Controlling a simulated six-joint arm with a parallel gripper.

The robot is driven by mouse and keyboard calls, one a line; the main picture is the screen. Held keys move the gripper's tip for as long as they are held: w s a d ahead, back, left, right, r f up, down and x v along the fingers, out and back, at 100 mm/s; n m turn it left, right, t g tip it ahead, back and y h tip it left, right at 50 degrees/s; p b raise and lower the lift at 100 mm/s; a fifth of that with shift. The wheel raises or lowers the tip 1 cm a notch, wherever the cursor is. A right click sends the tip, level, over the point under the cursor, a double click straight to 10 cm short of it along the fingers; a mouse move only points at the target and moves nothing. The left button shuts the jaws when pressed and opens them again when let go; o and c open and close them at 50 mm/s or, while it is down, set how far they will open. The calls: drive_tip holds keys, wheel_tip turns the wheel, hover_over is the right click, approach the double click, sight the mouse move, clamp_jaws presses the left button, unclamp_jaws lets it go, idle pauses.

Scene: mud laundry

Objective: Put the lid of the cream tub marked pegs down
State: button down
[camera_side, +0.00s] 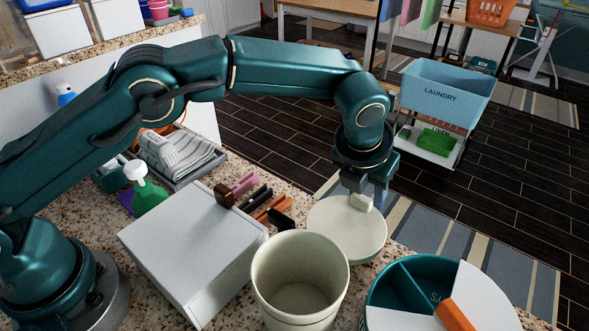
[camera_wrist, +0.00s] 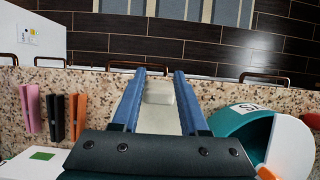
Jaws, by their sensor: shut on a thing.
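The cream tub (camera_side: 262,287) stands open and upright at the front of the counter, empty as far as I can see; no pegs marking shows on it. Its round cream lid (camera_side: 345,232) is level behind and right of the tub, near the counter's far edge. My gripper (camera_side: 363,196) points down and is shut on the pale knob (camera_side: 360,203) of the lid. The knob also shows between my blue fingers in the wrist view (camera_wrist: 160,92). I cannot tell whether the lid touches the counter.
A teal tub (camera_side: 382,283) with white and orange lid parts stands close on the right. Pink, black and orange pegs (camera_side: 262,206) lie left of the lid. A white box (camera_side: 190,245) is left of the cream tub. The speckled counter (camera_wrist: 90,82) ends just beyond the lid.

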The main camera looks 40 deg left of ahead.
sight(363, 209)
drive_tip(key=shift+f, duration=2)
drive_tip(key=shift+f, duration=0.1)
drive_tip(key=shift+c, duration=2.1)
unclamp_jaws()
